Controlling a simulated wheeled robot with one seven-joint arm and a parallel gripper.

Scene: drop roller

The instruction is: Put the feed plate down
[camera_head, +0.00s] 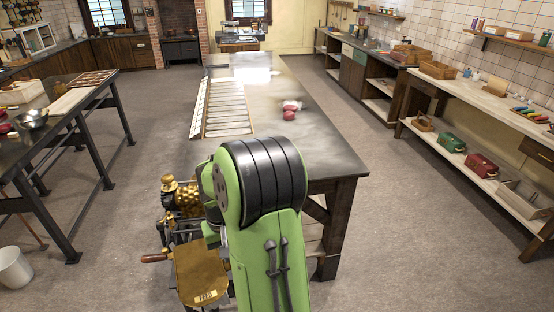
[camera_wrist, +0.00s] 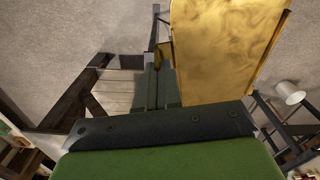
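The feed plate (camera_head: 203,272) is a brass-coloured plate with a small "FEED" label at its near edge. It sits at the near side of the drop roller (camera_head: 187,202), a machine with brass rollers and a wooden-handled crank. In the wrist view the feed plate (camera_wrist: 222,45) fills the upper right. My gripper (camera_wrist: 160,62) has its fingers close together beside the plate's left edge, near a small brass tab. I cannot tell whether they touch it. In the head view my green arm hides the gripper and part of the machine.
A long metal-topped table (camera_head: 275,130) stands just beyond the machine, with a slotted tray (camera_head: 228,108) and red-and-white items on it. A workbench (camera_head: 60,105) is at left, shelves at right. A white bucket (camera_head: 15,268) stands on the floor at lower left.

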